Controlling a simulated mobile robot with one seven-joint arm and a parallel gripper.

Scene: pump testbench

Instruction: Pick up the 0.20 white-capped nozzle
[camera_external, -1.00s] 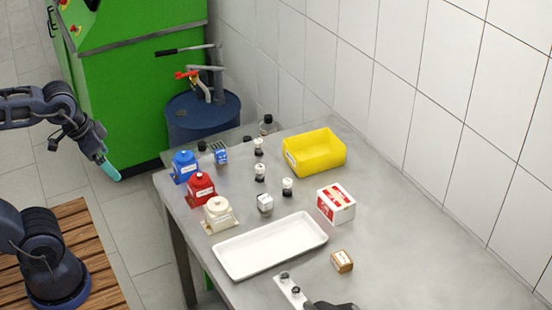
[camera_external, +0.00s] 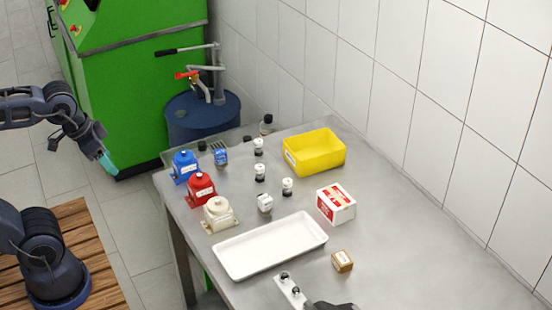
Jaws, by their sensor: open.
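Several small white-capped nozzles with dark lower parts stand upright on the steel table: a rear one (camera_external: 258,146), a middle one (camera_external: 260,172) and a right one (camera_external: 287,186). A whitish piece (camera_external: 265,203) sits nearer the tray. Their labels are too small to read, so I cannot tell which is the 0.20 one. My gripper (camera_external: 108,166), with a teal tip, hangs off the table's left side, well away from the nozzles. It is open and nothing shows in it.
A white tray (camera_external: 226,266), yellow bin (camera_external: 328,162), red-white box (camera_external: 336,203) and brown block (camera_external: 342,261) stand around. The table's right side is clear.

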